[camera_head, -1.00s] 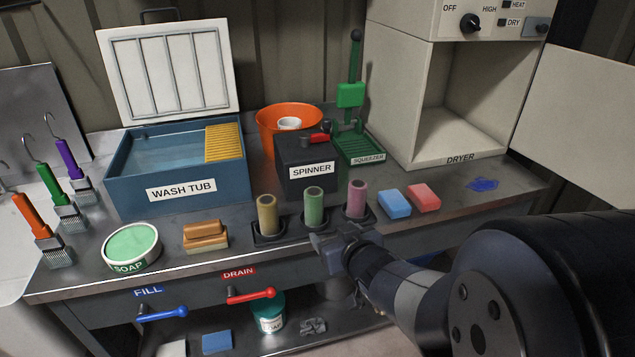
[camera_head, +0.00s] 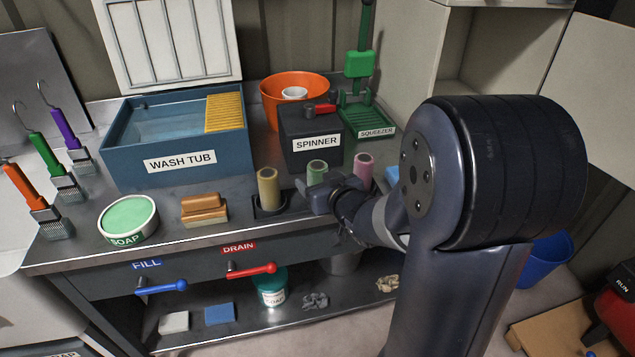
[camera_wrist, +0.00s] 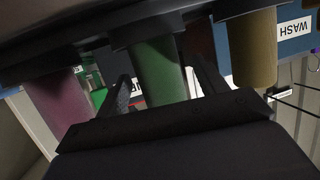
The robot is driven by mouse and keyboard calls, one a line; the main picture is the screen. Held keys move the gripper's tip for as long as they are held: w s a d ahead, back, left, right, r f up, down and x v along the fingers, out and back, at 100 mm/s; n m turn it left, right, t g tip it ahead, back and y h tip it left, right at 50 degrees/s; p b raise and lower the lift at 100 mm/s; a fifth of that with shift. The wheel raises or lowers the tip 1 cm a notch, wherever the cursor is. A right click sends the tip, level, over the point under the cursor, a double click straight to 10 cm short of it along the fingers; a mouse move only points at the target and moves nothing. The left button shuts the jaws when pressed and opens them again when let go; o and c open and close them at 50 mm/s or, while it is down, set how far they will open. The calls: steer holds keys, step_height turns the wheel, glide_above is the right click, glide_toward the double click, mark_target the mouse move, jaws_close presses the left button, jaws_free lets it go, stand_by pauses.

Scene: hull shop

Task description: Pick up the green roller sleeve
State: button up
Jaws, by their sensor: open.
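The green roller sleeve (camera_head: 317,171) stands upright on the bench between a yellow sleeve and a pink one. Its lower part is hidden behind my gripper (camera_head: 318,192) in the head view. In the wrist view the picture is upside down, and the green sleeve (camera_wrist: 158,72) shows between the two open fingers of my gripper (camera_wrist: 160,85). The fingers lie on either side of it, apart; whether either touches it I cannot tell.
The yellow sleeve (camera_head: 268,188) and the pink sleeve (camera_head: 363,167) stand close on either side. The spinner (camera_head: 311,150) is just behind. My arm hides the bench's right part.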

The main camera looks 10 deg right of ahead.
steer(key=shift+x, duration=1.5)
steer(key=c, duration=1.1)
